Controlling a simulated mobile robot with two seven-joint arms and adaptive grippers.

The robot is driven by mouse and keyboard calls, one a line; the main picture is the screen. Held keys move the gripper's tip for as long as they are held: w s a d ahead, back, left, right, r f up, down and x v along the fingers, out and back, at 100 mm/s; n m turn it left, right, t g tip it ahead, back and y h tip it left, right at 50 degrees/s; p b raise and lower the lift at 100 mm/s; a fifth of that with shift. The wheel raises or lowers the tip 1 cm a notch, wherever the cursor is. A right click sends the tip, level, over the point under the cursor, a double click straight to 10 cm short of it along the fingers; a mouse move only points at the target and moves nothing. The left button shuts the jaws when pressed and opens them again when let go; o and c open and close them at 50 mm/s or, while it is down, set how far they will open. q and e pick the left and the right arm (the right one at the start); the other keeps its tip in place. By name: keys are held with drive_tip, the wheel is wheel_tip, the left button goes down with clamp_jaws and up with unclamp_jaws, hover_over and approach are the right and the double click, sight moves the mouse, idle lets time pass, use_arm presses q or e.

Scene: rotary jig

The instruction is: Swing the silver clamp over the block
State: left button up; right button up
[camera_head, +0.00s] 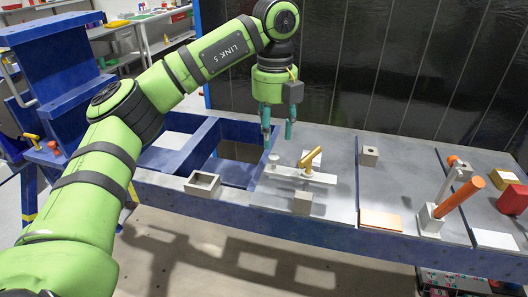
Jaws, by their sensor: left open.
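The silver clamp (290,174) is a flat bar lying across the grey plate of the blue bench. It has a round knob (273,158) at its left end and a gold lever (311,158) standing tilted near its middle. A small grey block (302,203) sits at the plate's front edge, just in front of the bar. The bar does not appear to cover the block. My left gripper (278,133) points down with its teal fingers apart, empty, above and behind the knob end of the clamp. My right gripper is out of view.
An open square holder (202,184) stands at the bench's left front. To the right are a holed grey block (370,155), a tan plate (381,220), an orange-handled clamp (460,197) and a red block (513,199). A dark panelled wall (400,70) rises behind.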

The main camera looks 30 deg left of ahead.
sight(274, 156)
use_arm(q)
wheel_tip(274, 156, down, 5)
drive_tip(key=shift+d+r+p, duration=0.1)
drive_tip(key=shift+p, duration=0.5)
drive_tip(key=shift+f, duration=0.5)
drive_tip(key=c, duration=0.9)
clamp_jaws()
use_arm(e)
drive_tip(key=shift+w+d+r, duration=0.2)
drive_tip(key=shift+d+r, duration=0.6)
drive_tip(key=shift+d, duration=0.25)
